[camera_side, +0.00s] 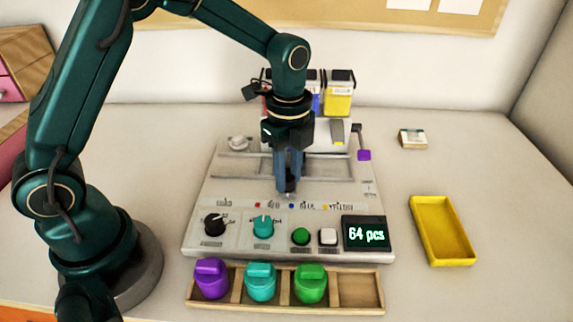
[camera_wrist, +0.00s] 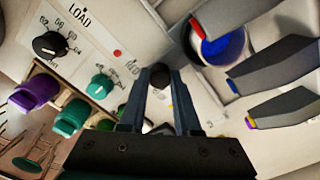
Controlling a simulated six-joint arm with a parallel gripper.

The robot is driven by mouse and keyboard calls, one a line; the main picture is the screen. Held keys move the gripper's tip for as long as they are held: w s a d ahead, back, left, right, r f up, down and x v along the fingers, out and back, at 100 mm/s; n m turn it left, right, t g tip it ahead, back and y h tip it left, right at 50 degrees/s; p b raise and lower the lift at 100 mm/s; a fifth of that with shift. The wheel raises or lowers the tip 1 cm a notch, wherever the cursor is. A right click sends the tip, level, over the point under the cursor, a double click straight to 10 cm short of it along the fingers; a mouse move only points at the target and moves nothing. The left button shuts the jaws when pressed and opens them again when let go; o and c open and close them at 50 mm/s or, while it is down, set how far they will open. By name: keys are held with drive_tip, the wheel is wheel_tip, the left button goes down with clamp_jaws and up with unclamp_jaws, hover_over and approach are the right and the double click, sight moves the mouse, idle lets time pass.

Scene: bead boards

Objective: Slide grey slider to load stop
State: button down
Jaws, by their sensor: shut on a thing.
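My gripper (camera_side: 289,188) is shut on a small dark grey knob, which I take to be the grey slider, over the middle of the pale board (camera_side: 205,222). In the wrist view the knob (camera_wrist: 160,75) shows between the fingertips (camera_wrist: 159,84). In the side view the fingers mostly hide it. It stands near the blue dot (camera_side: 291,206) of the printed stop row. The LOAD label (camera_side: 225,202) is at the row's left end, left of the gripper; it also shows in the wrist view (camera_wrist: 74,18). The red dot (camera_side: 257,205) lies between.
A black dial (camera_side: 214,224), teal dial (camera_side: 263,227), green button (camera_side: 300,236) and display reading "64 pcs" (camera_side: 365,233) line the board's front. A wooden rack (camera_side: 355,290) holds purple, teal and green pieces. Bead hoppers (camera_side: 338,95) stand behind. A yellow tray (camera_side: 441,232) is right.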

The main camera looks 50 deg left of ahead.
drive_tip(key=s+a, duration=0.8)
drive_tip(key=shift+s+a, duration=0.25)
drive_tip(key=c, duration=0.6)
unclamp_jaws()
drive_tip(key=shift+r, duration=0.15)
drive_tip(key=shift+r, duration=2.45)
